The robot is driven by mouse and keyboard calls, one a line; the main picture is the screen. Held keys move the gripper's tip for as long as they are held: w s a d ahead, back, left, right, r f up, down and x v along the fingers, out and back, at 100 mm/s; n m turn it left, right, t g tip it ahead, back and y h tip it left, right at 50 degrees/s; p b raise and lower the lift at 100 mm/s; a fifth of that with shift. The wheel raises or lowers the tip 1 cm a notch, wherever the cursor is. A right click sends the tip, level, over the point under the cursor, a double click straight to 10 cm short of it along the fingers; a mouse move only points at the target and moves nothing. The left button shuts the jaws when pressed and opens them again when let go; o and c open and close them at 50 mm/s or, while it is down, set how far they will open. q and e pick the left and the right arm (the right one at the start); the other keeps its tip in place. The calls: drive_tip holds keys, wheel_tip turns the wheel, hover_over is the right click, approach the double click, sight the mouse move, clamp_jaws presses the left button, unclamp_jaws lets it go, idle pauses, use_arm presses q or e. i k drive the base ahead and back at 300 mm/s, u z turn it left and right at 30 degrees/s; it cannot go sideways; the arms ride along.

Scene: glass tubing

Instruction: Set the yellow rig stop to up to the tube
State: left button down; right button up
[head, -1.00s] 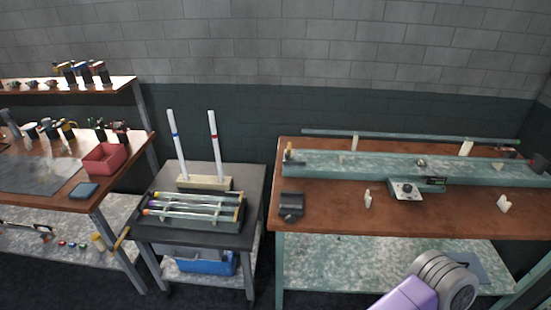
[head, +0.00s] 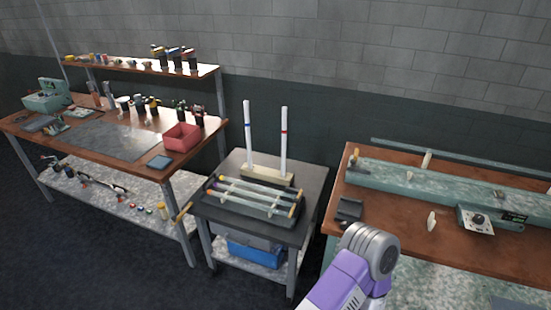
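The long pale-green rig (head: 400,181) lies along the right-hand bench. A small yellow-orange piece (head: 354,157), which looks like the yellow rig stop, stands at the rig's left end. No tube can be made out lying on the rig. Several glass tubes (head: 255,198) with coloured ends lie in a rack on the middle cart. A purple and grey link of my arm shows at the bottom. Neither gripper is in view.
The right bench (head: 382,219) holds a dark block (head: 349,210), a control box (head: 478,221) and a long bar (head: 465,160) behind the rig. The cart (head: 316,188) stands left of it. A left bench carries a red bin (head: 182,138). Open floor lies at lower left.

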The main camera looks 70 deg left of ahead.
sight(352, 164)
drive_tip(key=u, duration=1.05)
drive_tip(key=i, duration=0.5)
